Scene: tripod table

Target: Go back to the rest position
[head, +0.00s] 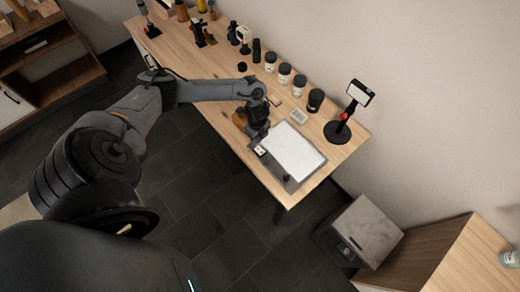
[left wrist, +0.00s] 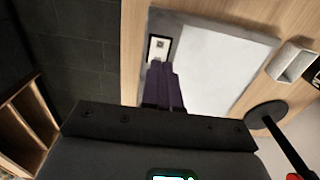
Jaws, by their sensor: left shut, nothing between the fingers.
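My left gripper (head: 257,141) is over the wooden table (head: 222,113), at the left edge of a grey tray with a white sheet (head: 292,152). In the left wrist view its dark fingers (left wrist: 163,72) are together and empty. I cannot tell whether the fingertips touch the tray. The left arm stretches out from the left across the floor to the table. My right gripper does not show in either view.
Several dark lidded jars (head: 284,73) stand along the wall side. A black stand with a lit panel (head: 338,131) is right of the tray. A small white box (head: 299,117) lies behind the tray. A grey cabinet (head: 358,231) stands on the floor, and shelves (head: 45,60) are at left.

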